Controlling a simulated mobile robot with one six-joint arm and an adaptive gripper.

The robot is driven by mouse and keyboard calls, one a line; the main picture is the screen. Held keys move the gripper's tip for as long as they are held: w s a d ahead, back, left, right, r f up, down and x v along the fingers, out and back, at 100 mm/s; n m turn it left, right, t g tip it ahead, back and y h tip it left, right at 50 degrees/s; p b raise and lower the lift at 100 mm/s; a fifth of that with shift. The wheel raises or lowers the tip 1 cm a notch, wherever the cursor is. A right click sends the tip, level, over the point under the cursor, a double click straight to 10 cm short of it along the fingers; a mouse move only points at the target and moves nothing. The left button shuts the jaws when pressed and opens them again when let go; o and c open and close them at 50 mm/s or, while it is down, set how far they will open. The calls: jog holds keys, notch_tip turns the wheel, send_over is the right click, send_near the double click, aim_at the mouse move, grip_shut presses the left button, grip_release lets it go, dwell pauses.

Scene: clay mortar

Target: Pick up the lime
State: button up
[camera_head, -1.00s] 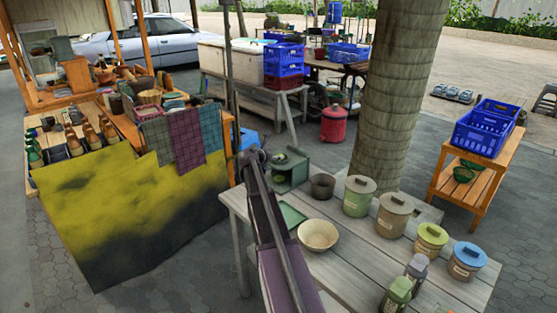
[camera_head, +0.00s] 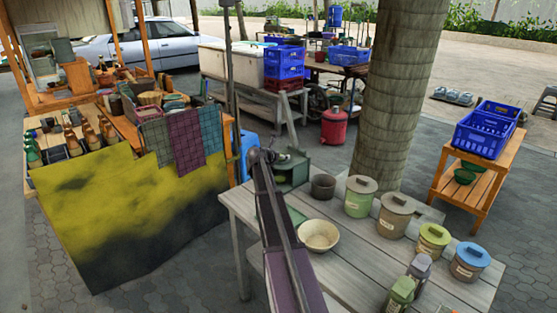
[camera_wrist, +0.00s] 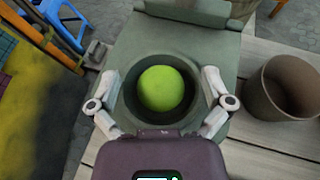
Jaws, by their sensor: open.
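The lime (camera_wrist: 161,88) is bright green and round. In the wrist view it sits in a dark round bowl or recess (camera_wrist: 138,116) in a grey-green box-like holder (camera_wrist: 240,75). My gripper (camera_wrist: 161,75) is open, with one finger on each side of the lime. No finger visibly touches the lime. In the head view the holder (camera_head: 298,172) stands at the table's far left corner, partly behind my arm. My gripper there is mostly hidden at the arm's far end, and the lime cannot be made out clearly.
A dark brown pot (camera_wrist: 286,88) stands close to the right of the holder. On the grey plank table (camera_head: 350,255) are a cream bowl (camera_head: 319,236) and several lidded canisters, such as the brown one (camera_head: 394,215). A blue stool (camera_wrist: 65,20) stands beyond the table.

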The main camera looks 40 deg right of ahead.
dwell(0.5)
jog(key=c, duration=1.3)
jog(key=shift+r, duration=0.15)
notch_tip(320, 180, up, 4)
jog(key=p, duration=0.4)
jog(key=shift+f, duration=0.25)
jog(key=s+a, duration=0.3)
jog(key=s, duration=0.1)
jog(key=s+a, duration=0.3)
jog(key=s, duration=0.1)
jog(key=s+a+r+p, duration=0.1)
jog(key=s+a, duration=0.3)
jog(key=shift+s+r, duration=0.1)
jog(key=shift+s, duration=0.15)
